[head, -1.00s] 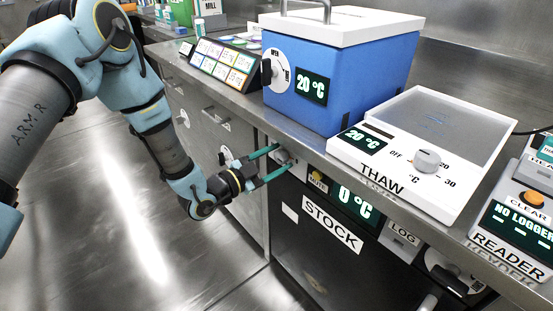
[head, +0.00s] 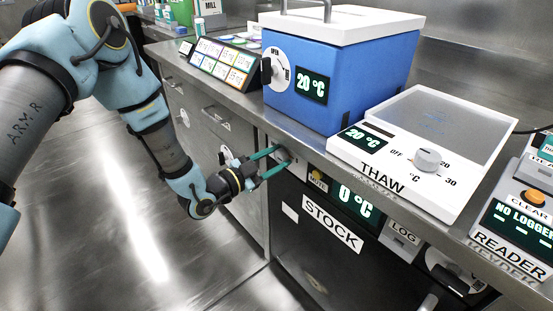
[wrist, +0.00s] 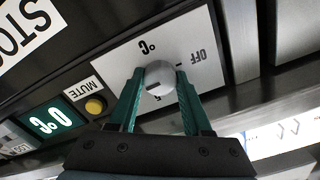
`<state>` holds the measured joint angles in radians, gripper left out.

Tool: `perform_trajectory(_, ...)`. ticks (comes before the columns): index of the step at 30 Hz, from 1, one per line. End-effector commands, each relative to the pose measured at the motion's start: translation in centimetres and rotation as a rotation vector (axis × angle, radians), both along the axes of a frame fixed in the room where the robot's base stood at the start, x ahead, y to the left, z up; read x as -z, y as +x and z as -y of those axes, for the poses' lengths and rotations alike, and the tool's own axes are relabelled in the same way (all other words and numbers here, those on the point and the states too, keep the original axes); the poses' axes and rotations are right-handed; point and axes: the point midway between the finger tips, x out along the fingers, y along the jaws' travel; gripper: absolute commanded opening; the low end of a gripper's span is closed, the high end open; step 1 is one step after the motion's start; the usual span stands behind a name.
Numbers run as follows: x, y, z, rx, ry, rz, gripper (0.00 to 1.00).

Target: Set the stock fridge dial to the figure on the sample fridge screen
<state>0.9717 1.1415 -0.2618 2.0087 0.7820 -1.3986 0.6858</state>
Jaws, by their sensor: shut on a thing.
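The stock fridge (head: 315,262) is a dark-fronted unit under the counter, with a STOCK label (head: 332,223) and a screen (head: 355,206) reading 0 °C. Its screen also shows in the wrist view (wrist: 46,122), upside down. The stock fridge dial (wrist: 157,80) is a round grey knob with a dark mark, on a white plate with OFF and °C printed on it. My gripper (head: 281,158) is shut on the dial, one green finger on each side in the wrist view. In the head view the fingers mostly hide the dial. I see no screen labelled as the sample fridge's.
A yellow MUTE button (wrist: 95,105) sits beside the dial plate. The counter edge (head: 225,98) runs just above the gripper. On the counter stand a blue box (head: 345,75) reading 20 °C, a THAW plate (head: 440,120) reading 20 °C and a READER (head: 520,225). Open floor lies left.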

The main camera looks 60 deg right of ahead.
Motion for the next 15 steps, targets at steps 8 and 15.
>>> perform_trajectory(8,0.22,0.12,-0.07,-0.002,0.061,-0.194,0.0)
perform_trajectory(15,0.24,0.12,-0.09,-0.003,0.131,-0.412,0.0)
